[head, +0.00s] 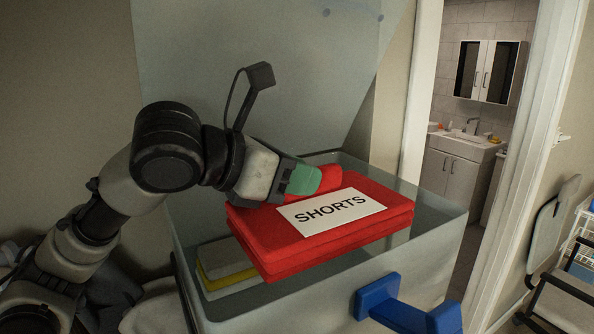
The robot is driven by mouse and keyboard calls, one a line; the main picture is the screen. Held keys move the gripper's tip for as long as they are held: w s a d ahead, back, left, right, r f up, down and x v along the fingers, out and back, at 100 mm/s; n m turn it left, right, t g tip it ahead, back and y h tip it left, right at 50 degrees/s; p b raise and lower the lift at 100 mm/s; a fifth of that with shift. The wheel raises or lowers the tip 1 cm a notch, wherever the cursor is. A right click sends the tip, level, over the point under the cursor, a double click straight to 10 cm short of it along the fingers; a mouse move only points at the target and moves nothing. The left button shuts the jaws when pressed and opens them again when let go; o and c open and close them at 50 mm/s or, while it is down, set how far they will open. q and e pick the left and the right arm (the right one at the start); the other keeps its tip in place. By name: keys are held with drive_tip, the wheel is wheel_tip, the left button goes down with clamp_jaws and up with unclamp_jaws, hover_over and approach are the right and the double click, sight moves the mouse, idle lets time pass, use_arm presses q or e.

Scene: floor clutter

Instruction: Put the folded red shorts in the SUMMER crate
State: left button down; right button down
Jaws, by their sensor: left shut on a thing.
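The folded red shorts (340,240) carry a white label reading SHORTS. They are held slightly tilted over the open top of a translucent crate (440,226). My left gripper (318,181) is shut on the back edge of the shorts, with its green fingertip against the red cloth. The crate's lid (260,70) stands raised at the back. No SUMMER marking shows on the part of the crate in view. My right gripper is not in view.
Folded grey and yellow items (225,265) lie inside the crate at the left. A blue latch or handle (405,303) sticks out at the crate's front. A doorway to a bathroom with a sink cabinet (455,165) is at the right. A folding chair (555,255) stands at the far right.

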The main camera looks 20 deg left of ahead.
use_arm(q)
drive_tip(key=c, duration=0.8)
unclamp_jaws()
drive_tip(key=shift+c, duration=0.2)
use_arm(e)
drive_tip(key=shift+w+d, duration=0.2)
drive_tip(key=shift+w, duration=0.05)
use_arm(q)
drive_tip(key=shift+s+a+r+b, duration=0.15)
drive_tip(key=shift+s+a+b, duration=0.15)
drive_tip(key=shift+s+a, duration=0.05)
drive_tip(key=b+v, duration=0.2)
drive_tip(key=v, duration=0.7)
drive_tip(key=shift+s+a+r+b, duration=0.2)
drive_tip(key=shift+s+b, duration=0.05)
drive_tip(key=shift+b, duration=0.05)
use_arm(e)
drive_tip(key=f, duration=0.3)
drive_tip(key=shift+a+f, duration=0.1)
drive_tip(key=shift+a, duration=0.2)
